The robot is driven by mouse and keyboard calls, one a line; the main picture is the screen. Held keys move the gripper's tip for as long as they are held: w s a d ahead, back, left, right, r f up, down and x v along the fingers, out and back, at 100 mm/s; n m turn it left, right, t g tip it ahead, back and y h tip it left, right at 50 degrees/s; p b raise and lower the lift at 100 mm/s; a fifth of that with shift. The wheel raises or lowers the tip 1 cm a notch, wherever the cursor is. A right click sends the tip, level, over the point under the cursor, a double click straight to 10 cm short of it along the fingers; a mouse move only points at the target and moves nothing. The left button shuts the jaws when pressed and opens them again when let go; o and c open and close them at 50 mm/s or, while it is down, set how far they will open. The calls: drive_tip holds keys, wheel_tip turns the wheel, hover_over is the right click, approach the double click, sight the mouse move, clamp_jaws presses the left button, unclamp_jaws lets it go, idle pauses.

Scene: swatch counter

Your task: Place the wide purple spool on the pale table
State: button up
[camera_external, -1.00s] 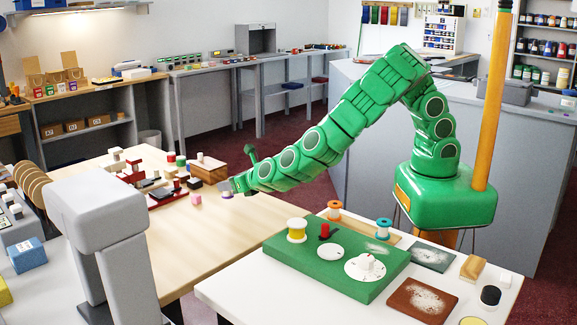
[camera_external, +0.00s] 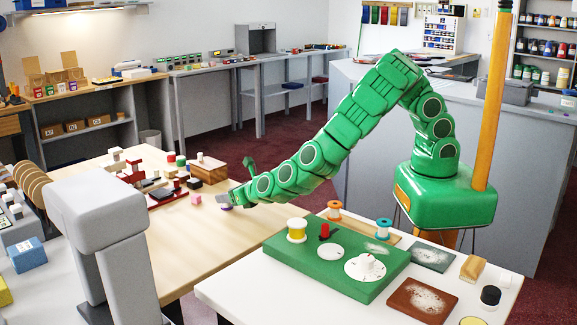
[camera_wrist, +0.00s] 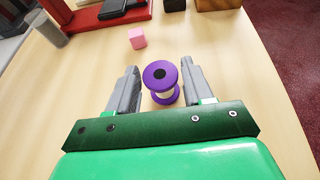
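The purple spool (camera_wrist: 161,78) stands upright on the pale wood-topped table (camera_wrist: 95,75) in the wrist view. My gripper (camera_wrist: 160,66) has one finger on each side of it, with narrow gaps, and I see no clear grip. In the external view my gripper (camera_external: 222,199) is low over the wooden table (camera_external: 205,245), and only a little purple of the spool (camera_external: 226,207) shows beneath it. A white-topped table (camera_external: 240,299) stands at the front right.
A pink cube (camera_external: 196,199) lies just left of the spool, with a red tray (camera_external: 160,197) and small blocks beyond. The white table bears a green board (camera_external: 290,255) with a yellow spool (camera_external: 297,230). A grey post (camera_external: 100,215) stands front left. The wooden table's front is clear.

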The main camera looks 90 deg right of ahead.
drive_tip(key=shift+o, duration=1)
drive_tip(key=shift+s+a+r, duration=0.1)
drive_tip(key=shift+r, duration=0.1)
drive_tip(key=v, duration=1.1)
drive_tip(key=shift+s+a, duration=0.1)
drive_tip(key=shift+a, duration=0.05)
drive_tip(key=shift+s+a+r, duration=0.1)
drive_tip(key=shift+s+r, duration=0.05)
